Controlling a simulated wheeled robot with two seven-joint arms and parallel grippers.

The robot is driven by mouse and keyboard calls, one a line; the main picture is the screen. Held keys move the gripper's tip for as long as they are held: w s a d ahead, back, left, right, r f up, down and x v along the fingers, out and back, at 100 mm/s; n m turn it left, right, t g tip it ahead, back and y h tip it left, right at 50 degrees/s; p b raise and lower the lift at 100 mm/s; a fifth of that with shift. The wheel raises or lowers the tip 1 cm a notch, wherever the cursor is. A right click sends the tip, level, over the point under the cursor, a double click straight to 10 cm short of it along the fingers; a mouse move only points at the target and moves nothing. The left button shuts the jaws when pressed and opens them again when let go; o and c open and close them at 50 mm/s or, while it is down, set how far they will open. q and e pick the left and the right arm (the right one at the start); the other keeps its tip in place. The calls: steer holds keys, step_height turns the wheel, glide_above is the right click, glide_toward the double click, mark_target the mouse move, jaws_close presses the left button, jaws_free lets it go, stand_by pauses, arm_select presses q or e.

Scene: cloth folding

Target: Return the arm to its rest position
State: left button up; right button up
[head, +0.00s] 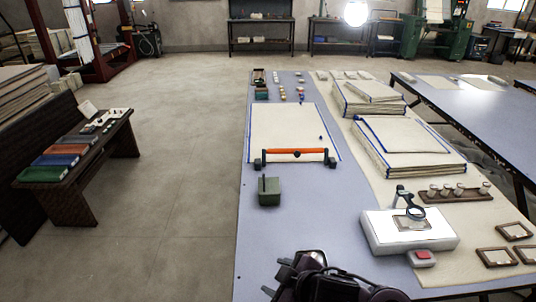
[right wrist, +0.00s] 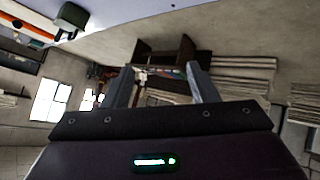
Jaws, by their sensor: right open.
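My right gripper (head: 283,280) shows at the bottom of the head view, over the near edge of the blue-grey table. In the right wrist view its two fingers (right wrist: 160,85) stand apart with nothing between them. A white cloth with blue edges (head: 285,128) lies flat on the table, beyond the gripper and apart from it. An orange bar on dark end feet (head: 296,151) lies across the cloth's near edge. My left gripper is in neither view.
A green block (head: 269,192) stands left of centre on the table (head: 265,240). A white stand with a magnifier (head: 385,236), a red-button box (head: 422,258) and small frames are at the right. Folded cloth stacks (head: 410,150) lie behind. A dark bench (head: 75,160) stands left across open floor.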

steer(key=s+d+f+m+g+h, duration=0.2)
steer(key=s+d+m+h, duration=0.1)
steer(key=s+d+m, duration=0.5)
steer(key=s+d+f+m+g+h, duration=0.25)
steer(key=s+d, duration=0.35)
steer(key=d, duration=0.3)
step_height(320, 180, down, 30)
steer(key=s+g, duration=0.1)
steer(key=s, duration=0.1)
steer(key=s+d+f, duration=0.2)
steer(key=s+f, duration=0.6)
steer(key=s, duration=0.1)
steer(key=s+d+f+g, duration=0.1)
steer(key=s+f, duration=0.8)
steer(key=s, duration=0.1)
steer(key=shift+s+d+h, duration=0.25)
steer(key=shift+d+h, duration=0.1)
steer(key=shift+d, duration=0.05)
steer(key=shift+f, duration=0.1)
steer(key=shift+c, duration=0.4)
